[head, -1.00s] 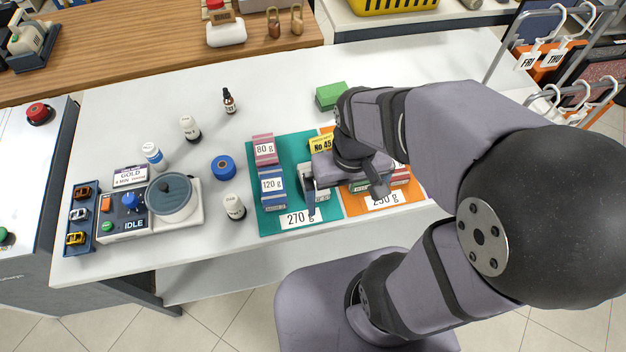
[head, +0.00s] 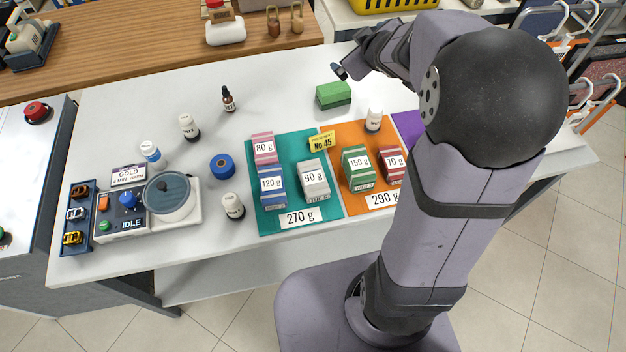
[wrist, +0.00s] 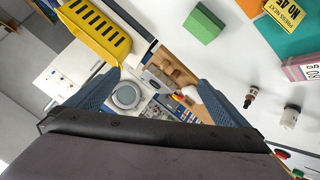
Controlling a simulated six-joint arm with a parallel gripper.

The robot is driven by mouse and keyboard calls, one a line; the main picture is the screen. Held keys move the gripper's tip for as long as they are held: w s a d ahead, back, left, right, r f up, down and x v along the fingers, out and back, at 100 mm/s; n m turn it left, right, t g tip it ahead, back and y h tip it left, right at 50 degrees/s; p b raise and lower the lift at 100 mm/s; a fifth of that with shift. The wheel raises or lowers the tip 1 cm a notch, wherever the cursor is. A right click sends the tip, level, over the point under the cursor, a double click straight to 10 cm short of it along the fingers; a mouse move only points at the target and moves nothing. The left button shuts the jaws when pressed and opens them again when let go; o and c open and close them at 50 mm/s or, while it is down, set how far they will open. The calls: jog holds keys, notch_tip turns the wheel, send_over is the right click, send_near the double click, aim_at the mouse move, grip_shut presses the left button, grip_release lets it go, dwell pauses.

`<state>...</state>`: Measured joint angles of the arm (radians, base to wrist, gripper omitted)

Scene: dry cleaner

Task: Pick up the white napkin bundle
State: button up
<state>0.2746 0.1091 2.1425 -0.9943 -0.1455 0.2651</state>
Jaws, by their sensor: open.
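The white bundle, labelled 90 g (head: 313,178), stands on the teal mat (head: 277,190), right of the blue 120 g bundle (head: 272,188). It is not visible in the wrist view. My gripper (head: 352,68) is raised near the far side of the white table, beyond the green block (head: 333,96) and well away from the white bundle. The wrist view shows its two fingers (wrist: 158,82) spread apart with nothing held between them. In the head view, part of the gripper is hidden by my arm.
The orange mat (head: 340,140) holds a green 150 g bundle (head: 357,166), a red 70 g bundle (head: 391,164) and a white bottle (head: 374,119). A pink 80 g bundle (head: 264,148) stands behind the blue one. A yellow card (head: 322,141) marked No 45 is close behind the white bundle.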

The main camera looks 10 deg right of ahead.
jog(key=a+f+n+g+y+b, duration=0.15)
jog(key=a+f+n+y, duration=0.25)
jog(key=a+n+y, duration=0.45)
jog(key=s+d+f+n+g+y, duration=0.1)
jog(key=s+f+n+g+y, duration=0.15)
jog(key=s+g, duration=0.4)
jog(key=s+d+f+n+g+y, duration=0.1)
jog(key=s+f+g+y, duration=0.15)
jog(key=s, duration=0.65)
send_near(314, 177)
jog(key=shift+w+a+f+g, duration=0.25)
jog(key=shift+f+g, duration=0.05)
jog(key=shift+g, duration=0.05)
jog(key=shift+f, duration=0.2)
jog(key=shift+r+p+x, duration=0.15)
jog(key=shift+p+x, duration=0.6)
jog(key=shift+x, duration=0.8)
jog(key=shift+r+p+x, duration=0.2)
jog(key=shift+p+x, duration=0.5)
jog(key=shift+x, duration=1.6)
jog(key=shift+c, duration=0.3)
